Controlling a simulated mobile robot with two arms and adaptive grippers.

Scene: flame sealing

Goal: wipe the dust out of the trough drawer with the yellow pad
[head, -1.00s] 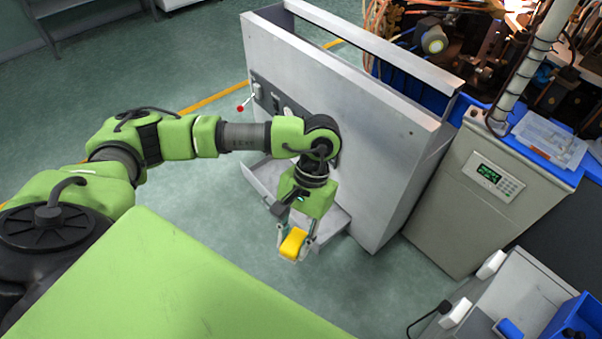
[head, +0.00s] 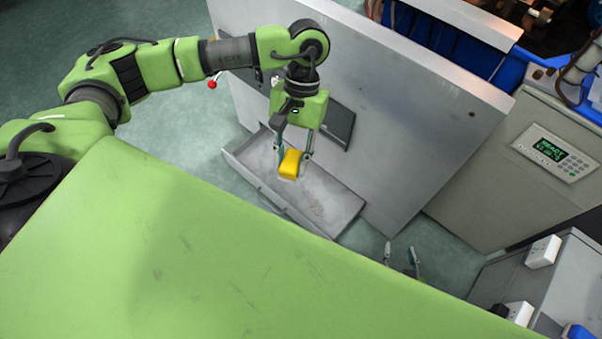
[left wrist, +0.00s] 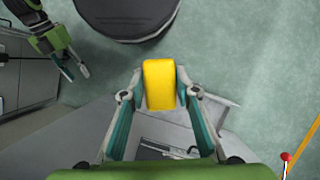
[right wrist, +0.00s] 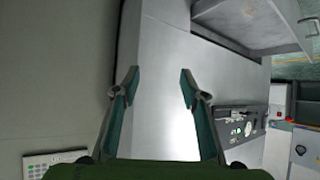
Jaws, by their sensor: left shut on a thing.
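The trough drawer (head: 345,219) is a shallow grey tray pulled out low from the metal cabinet panel. Faint specks (head: 316,209) show on its floor. My left gripper (head: 292,160) is shut on the yellow pad (head: 290,165), which appears over the drawer in the head view. I cannot tell whether the pad touches the floor. The pad fills the fingers in the left wrist view (left wrist: 158,85). My right gripper (head: 401,258) is open and empty, right of the drawer. The drawer also shows at upper right in the right wrist view (right wrist: 262,22).
A grey cabinet with a lit display (head: 552,150) stands at right. Open green floor lies left of the drawer.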

